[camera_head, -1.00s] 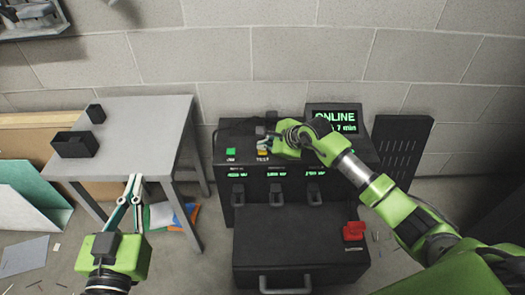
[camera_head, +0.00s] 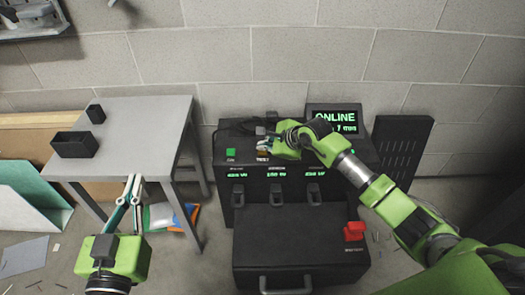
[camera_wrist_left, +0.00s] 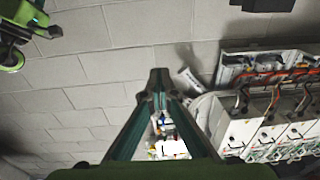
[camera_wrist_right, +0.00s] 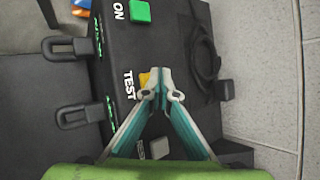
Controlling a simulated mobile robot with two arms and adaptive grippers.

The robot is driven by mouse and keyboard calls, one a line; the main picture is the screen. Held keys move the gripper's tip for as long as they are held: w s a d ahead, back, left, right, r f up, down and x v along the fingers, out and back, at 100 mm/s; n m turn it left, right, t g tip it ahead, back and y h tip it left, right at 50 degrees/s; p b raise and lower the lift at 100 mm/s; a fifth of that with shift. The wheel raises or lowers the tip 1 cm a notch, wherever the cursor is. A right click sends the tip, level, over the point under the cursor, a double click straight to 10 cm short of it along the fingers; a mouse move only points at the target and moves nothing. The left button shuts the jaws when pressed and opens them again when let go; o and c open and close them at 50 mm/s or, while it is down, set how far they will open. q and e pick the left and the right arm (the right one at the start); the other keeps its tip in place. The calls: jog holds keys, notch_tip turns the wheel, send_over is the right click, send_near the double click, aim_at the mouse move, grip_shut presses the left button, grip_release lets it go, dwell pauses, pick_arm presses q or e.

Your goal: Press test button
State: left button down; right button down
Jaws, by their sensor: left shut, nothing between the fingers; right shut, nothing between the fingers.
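The yellow TEST button (camera_wrist_right: 145,79) is on the top panel of a black machine (camera_head: 247,210), beside its white TEST label. My right gripper (camera_wrist_right: 160,84) is shut and empty, with its fingertips right at the button and covering part of it. In the head view the right gripper (camera_head: 266,140) comes in over the panel from the right, and the button shows only as a dim patch. I cannot tell whether the button is pushed down. My left gripper (camera_head: 134,180) is shut and empty, at the front of the grey table, well left of the machine.
A green ON button (camera_head: 231,153) sits left of TEST, and a grey button (camera_wrist_right: 158,147) lies on the other side. A screen (camera_head: 335,117) reads ONLINE. Several latches line the front above a red switch (camera_head: 355,231). The grey table (camera_head: 150,112) holds two black boxes.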

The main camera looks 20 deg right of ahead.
pick_arm(q)
jog(key=shift+d+r+t, duration=0.15)
jog(key=shift+r+t, duration=0.55)
jog(key=shift+r, duration=0.75)
pick_arm(e)
jog(key=shift+f, duration=0.35)
dwell(0.7)
pick_arm(q)
jog(key=shift+f, duration=0.15)
pick_arm(e)
jog(key=shift+r, duration=0.5)
pick_arm(q)
notch_tip(320, 180, down, 6)
jog(key=a+g, duration=0.1)
jog(key=g, duration=0.2)
jog(key=shift+s+f+y+p, duration=0.2)
jog(key=shift+f+y+p, duration=0.05)
jog(key=shift+y+p, duration=0.15)
pick_arm(e)
jog(key=shift+r, duration=0.35)
jog(key=shift+r, duration=0.15)
